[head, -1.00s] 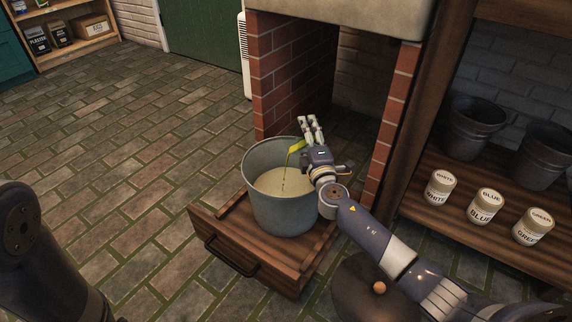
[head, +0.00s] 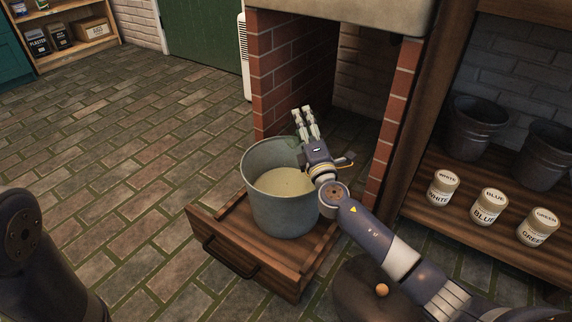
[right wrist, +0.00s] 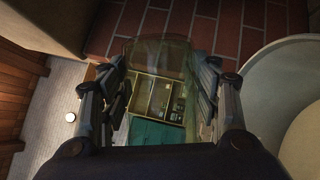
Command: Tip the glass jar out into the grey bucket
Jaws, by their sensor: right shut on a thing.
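The grey bucket (head: 283,211) stands upright on a wooden drawer-like platform and holds a pale cream content. My right gripper (head: 304,122) is over the bucket's far right rim in the head view. In the right wrist view its fingers (right wrist: 160,92) are shut around the see-through, greenish glass jar (right wrist: 160,58). The jar looks empty there, and the room shows through it. In the head view the jar is hidden or too faint to make out. The bucket's rim (right wrist: 262,72) is close to the right of the fingers. My left gripper is out of view.
The wooden platform (head: 225,228) has a dark handle at its front. Brick walls (head: 276,75) stand close behind the bucket. At the right, a shelf holds white, blue and green paint jars (head: 487,207) and dark buckets (head: 475,127). The floor at left is clear.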

